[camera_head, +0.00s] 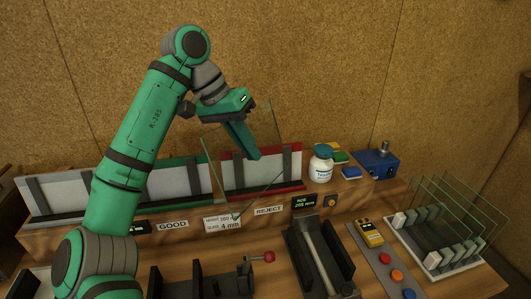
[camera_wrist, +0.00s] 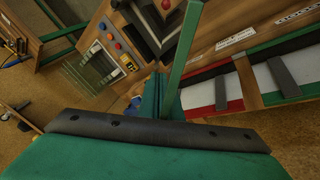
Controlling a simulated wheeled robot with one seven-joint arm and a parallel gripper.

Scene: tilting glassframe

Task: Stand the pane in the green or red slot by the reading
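My gripper (camera_head: 243,143) is shut on a clear glass pane (camera_head: 272,122), held tilted in front of the red slot's left part. In the wrist view my gripper (camera_wrist: 166,97) grips the pane (camera_wrist: 182,50), seen edge-on as a green strip. The pane's lowest corner is near the label card (camera_head: 222,222); contact is unclear. The green slot (camera_head: 190,160), marked GOOD, is at left; the red slot (camera_head: 293,148), marked REJECT, is to its right. Both are white-backed with dark uprights. A small display (camera_head: 139,227) shows unreadable green digits. Another display (camera_head: 304,203) shows small text, apparently in mm.
A rack (camera_head: 437,262) with several upright panes stands at right. A white jar (camera_head: 321,168) and a blue device (camera_head: 376,164) stand behind. A yellow meter (camera_head: 369,232), a button panel (camera_head: 391,272), a dark channel fixture (camera_head: 319,255) and a red-knobbed clamp (camera_head: 262,257) occupy the front.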

